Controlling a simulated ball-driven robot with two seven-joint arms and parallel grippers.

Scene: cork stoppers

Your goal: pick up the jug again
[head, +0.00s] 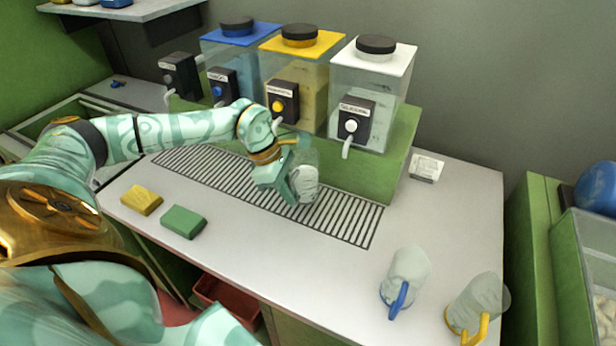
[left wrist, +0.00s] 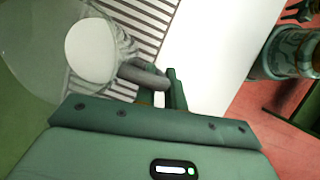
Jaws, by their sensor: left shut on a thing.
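A clear jug with a grey handle (head: 307,183) is at the slotted drain grate, below the dispensers. My left gripper (head: 290,182) is shut on its handle, to the left of the jug body. In the left wrist view the grey handle (left wrist: 143,73) sits at the fingers (left wrist: 168,88), and the clear jug body (left wrist: 42,52) is at upper left. Whether the jug's bottom touches the grate cannot be told. Two other clear jugs, one with a blue handle (head: 408,270) and one with a yellow handle (head: 480,303), stand at the front right. My right gripper is not in view.
Three dispensers, with blue (head: 240,35), yellow (head: 303,45) and white (head: 374,55) tops, stand on a green riser (head: 398,150) behind the grate (head: 345,222). A yellow sponge (head: 142,199) and a green sponge (head: 183,221) lie front left.

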